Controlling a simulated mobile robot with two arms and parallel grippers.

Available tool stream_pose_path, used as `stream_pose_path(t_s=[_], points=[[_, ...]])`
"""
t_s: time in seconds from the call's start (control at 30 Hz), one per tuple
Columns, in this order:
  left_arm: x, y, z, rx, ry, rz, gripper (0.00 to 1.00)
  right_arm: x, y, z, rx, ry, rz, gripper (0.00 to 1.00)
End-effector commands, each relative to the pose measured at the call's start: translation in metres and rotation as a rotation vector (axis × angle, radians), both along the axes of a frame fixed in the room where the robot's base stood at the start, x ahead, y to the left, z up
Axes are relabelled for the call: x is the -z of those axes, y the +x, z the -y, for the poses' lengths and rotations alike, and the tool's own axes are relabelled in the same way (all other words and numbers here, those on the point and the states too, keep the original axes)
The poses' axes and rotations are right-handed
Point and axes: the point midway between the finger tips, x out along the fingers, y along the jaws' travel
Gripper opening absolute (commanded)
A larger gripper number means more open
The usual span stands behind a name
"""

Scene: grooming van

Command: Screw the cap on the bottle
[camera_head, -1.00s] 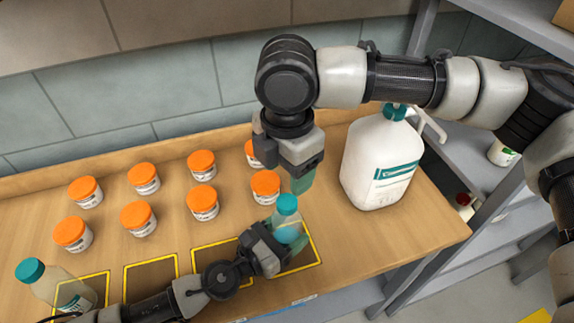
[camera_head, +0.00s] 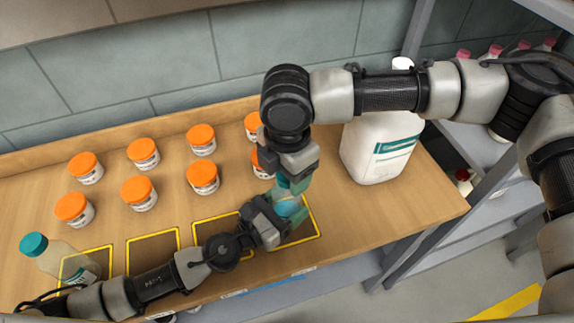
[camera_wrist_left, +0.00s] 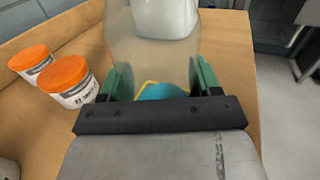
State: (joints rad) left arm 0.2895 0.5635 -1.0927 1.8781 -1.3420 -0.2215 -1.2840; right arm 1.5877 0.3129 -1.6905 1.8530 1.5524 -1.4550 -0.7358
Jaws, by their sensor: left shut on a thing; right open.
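A clear bottle (camera_head: 289,207) with blue liquid stands over the yellow-outlined square at the bench's front right. My left gripper (camera_head: 277,214) is shut on its body from the left. In the left wrist view the clear bottle (camera_wrist_left: 152,45) sits between my green fingers (camera_wrist_left: 158,80), its top out of frame. My right gripper (camera_head: 291,184) is open and points down at the bottle's top. Its fingers hide the teal cap, so I cannot tell whether they touch it or how the cap sits.
Several orange-lidded jars (camera_head: 139,192) stand behind my left arm. A second bottle with a teal cap (camera_head: 34,244) is at the front left. A large white jug (camera_head: 375,150) stands right of my right gripper. Grey shelving is beyond the bench's right end.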

Motion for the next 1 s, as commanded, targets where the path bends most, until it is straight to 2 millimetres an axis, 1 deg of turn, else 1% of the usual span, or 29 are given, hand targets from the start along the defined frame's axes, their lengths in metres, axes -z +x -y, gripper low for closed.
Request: stream_pose_path(t_s=[0.07, 0.3, 0.4, 0.63, 0.67, 0.7, 0.77, 0.8, 0.83, 1.0], points=[[0.0002, 0.0, 0.0, 0.0, 0.0, 0.0, 0.0, -0.0001, 0.0, -0.0001, 0.0, 0.0, 0.0, 0.6], [0.0002, 0.0, 0.0, 0.0, 0.0, 0.0, 0.0, -0.0003, 0.0, -0.0001, 0.0, 0.0, 0.0, 0.24], [0.0002, -0.0001, -0.0001, 0.0, 0.0, 0.0, 0.0, -0.0004, 0.0, -0.0001, 0.0, 0.0, 0.0, 0.11], [0.0002, -0.0001, -0.0001, 0.0, 0.0, 0.0, 0.0, -0.0005, 0.0, -0.0001, 0.004, 0.001, 0.001, 0.1], [0.0002, -0.0001, -0.0001, 0.0, 0.0, 0.0, 0.0, -0.0005, 0.0, -0.0001, 0.004, 0.001, 0.001, 0.43], [0.0002, -0.0001, -0.0001, 0.0, 0.0, 0.0, 0.0, -0.0005, 0.0, -0.0001, 0.004, 0.001, 0.001, 0.49], [0.0002, -0.0001, -0.0001, 0.0, 0.0, 0.0, 0.0, -0.0005, 0.0, -0.0001, 0.004, 0.001, 0.001, 0.58], [0.0002, -0.0001, -0.0001, 0.0, 0.0, 0.0, 0.0, -0.0005, 0.0, -0.0001, 0.004, 0.001, 0.001, 0.65], [0.0002, -0.0001, -0.0001, 0.0, 0.001, -0.001, 0.0, -0.0005, 0.0, -0.0001, 0.004, 0.001, 0.001, 0.68], [0.0002, -0.0001, -0.0001, 0.0, 0.001, -0.001, 0.0, -0.0005, 0.0001, -0.0001, 0.004, 0.0, 0.0, 0.68]])
